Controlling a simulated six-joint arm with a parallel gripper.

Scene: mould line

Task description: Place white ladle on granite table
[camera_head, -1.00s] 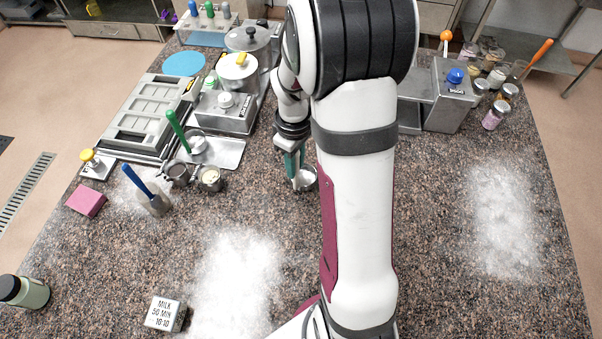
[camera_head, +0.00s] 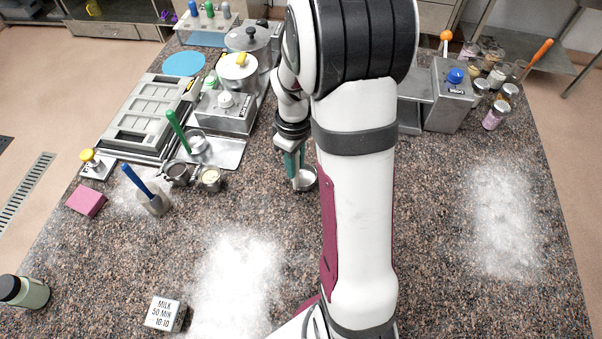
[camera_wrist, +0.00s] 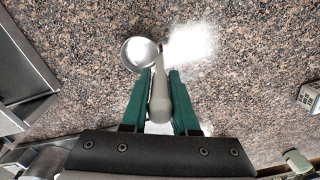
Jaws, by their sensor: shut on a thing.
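The white ladle (camera_wrist: 159,103) is between the green fingers of my gripper (camera_wrist: 160,92) in the wrist view, its pale handle pinched and its round metal bowl beyond the fingertips. In the head view the ladle's bowl (camera_head: 306,179) shows beside my gripper (camera_head: 293,170), partly hidden by my arm. The bowl is at or close to the granite table (camera_head: 270,215); I cannot tell whether it touches. The granite table also fills most of the wrist view (camera_wrist: 240,70).
Left of my gripper are a small cup (camera_head: 210,180), a metal tray (camera_head: 228,152) with a green-handled ladle (camera_head: 178,131), and a blue-handled tool (camera_head: 138,180). A sign block (camera_head: 165,313) stands at the front left. White powder (camera_head: 235,275) covers part of the otherwise clear front table.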

